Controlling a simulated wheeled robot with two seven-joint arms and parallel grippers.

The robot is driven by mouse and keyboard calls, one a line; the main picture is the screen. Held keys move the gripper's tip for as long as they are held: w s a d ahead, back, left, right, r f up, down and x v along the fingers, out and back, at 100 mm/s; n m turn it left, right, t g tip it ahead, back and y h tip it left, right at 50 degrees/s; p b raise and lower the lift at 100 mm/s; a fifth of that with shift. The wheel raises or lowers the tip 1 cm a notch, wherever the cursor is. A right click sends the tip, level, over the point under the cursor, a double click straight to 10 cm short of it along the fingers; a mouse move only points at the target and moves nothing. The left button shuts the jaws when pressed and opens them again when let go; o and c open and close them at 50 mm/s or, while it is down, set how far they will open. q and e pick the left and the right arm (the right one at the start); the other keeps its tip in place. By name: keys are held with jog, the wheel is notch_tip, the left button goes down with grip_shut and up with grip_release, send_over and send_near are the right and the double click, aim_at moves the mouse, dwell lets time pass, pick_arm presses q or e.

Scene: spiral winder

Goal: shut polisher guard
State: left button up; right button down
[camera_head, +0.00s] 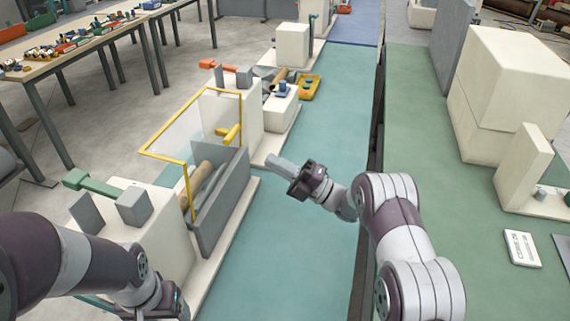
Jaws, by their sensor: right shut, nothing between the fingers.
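The polisher guard (187,161) is a clear panel in a yellow frame above the open-topped grey trough of the polisher (222,205). Its upper part reaches out to the left, and a yellow bar handle (231,133) shows near its far right side. A brown roller (202,176) is visible in the trough, so the guard does not cover it from above. My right gripper (273,160) is shut and empty, to the right of the guard and apart from it. My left gripper (168,304) is at the bottom edge, partly cut off, and its fingers are unclear.
Cream machine blocks with a green lever (92,184) and an orange lever (214,65) stand before and behind the polisher. A yellow tray (310,88) lies farther back. The teal bench strip (290,240) right of the polisher is mostly clear. A green bench stands at right.

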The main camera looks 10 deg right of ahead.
jog(key=p+x, duration=0.2)
jog(key=x, duration=0.6)
jog(key=shift+a+r, duration=0.2)
jog(key=shift+a, duration=0.15)
jog(key=shift+d, duration=0.1)
